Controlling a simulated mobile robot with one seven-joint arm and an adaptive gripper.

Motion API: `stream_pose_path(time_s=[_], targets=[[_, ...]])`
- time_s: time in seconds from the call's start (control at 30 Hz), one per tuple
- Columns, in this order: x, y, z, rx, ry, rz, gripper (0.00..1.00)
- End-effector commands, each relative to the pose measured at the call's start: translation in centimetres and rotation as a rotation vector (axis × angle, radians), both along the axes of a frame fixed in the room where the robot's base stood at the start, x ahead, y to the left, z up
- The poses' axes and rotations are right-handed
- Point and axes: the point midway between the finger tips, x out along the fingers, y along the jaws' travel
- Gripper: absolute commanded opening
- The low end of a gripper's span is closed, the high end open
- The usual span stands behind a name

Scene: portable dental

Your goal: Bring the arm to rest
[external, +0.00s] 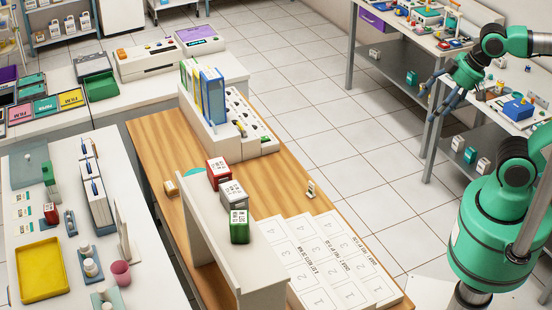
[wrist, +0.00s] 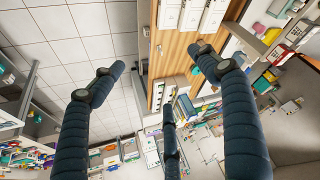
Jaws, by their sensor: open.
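My gripper (external: 440,101) is at the upper right of the external view, on the end of my green arm (external: 497,210). It hangs in the air beside a white-topped bench, clear of the wooden table. In the wrist view my gripper (wrist: 158,78) shows several dark, ribbed fingers spread wide apart. Nothing is between them. The wrist view looks over the floor and the wooden table (wrist: 176,50), which appears tilted.
The wooden table (external: 150,150) carries a white raised shelf (external: 200,225) with red, white and green boxes, and white numbered trays (external: 325,262). The bench (external: 405,40) at upper right holds small items close to my gripper. Tiled floor (external: 330,110) between them is clear.

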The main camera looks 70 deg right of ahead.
Motion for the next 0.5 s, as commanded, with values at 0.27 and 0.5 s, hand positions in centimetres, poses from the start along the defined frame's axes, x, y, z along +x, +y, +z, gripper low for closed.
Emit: stream_pose_path(time_s=[0.27, 0.5], targets=[[0.0, 0.0, -3.1, 0.0, 0.0, 0.0, 0.75], [0.0, 0.0, -4.4, 0.0, 0.0, 0.0, 0.75]])
